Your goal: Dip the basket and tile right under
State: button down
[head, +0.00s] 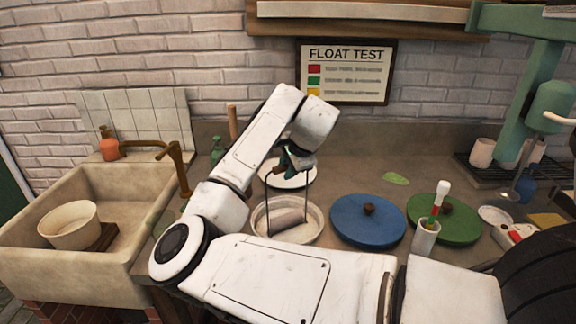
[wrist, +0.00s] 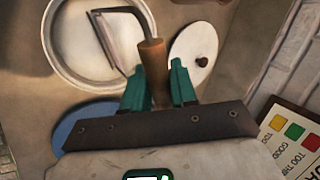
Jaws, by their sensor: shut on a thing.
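My gripper (head: 291,160), with dark green fingers, is shut on the wooden handle (wrist: 152,70) of the wire basket. The tile is over or inside a round white-rimmed pot (head: 257,225). I cannot tell how far the tile is below the rim or under the liquid.
A white lid (head: 292,180) lies behind the pot. A blue lid (head: 362,222) and a green lid (head: 460,226) lie to the right. A white cup (head: 425,238) holds a float stick. A sink (head: 100,265) is at left. A float test sign (head: 345,72) hangs behind.

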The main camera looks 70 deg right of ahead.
jog(key=shift+f+b, duration=1.85)
jog(key=shift+f, duration=2.35)
jog(key=shift+p, duration=0.7)
dwell(1.4)
